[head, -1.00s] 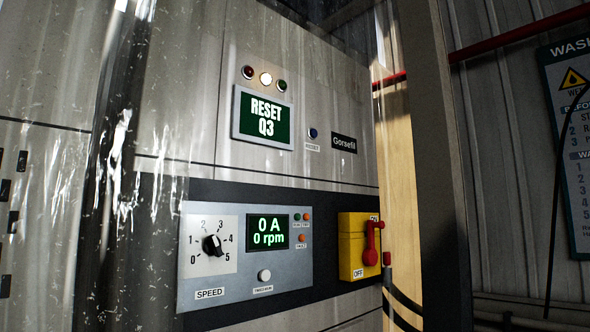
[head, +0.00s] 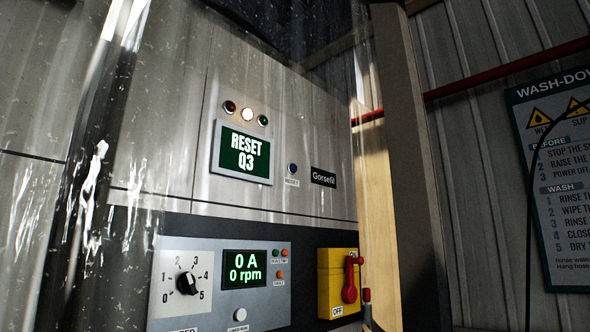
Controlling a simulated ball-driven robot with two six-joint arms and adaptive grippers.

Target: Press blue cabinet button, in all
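The blue button (head: 293,168) is small and round, set in the grey cabinet (head: 290,115) front. A small label (head: 292,183) sits just below it, and the black Gorsefil plate (head: 323,177) is to its right. The green screen (head: 242,152) to its left reads "RESET Q3". Whether the button is pressed in cannot be told. Neither of my grippers is in the head view.
Below are a speed dial (head: 187,284), a display (head: 244,269) reading 0 A and 0 rpm, and a yellow switch box (head: 325,283) with a red handle. Clear plastic sheeting hangs in front at the left. A grey post (head: 408,170) stands at the right.

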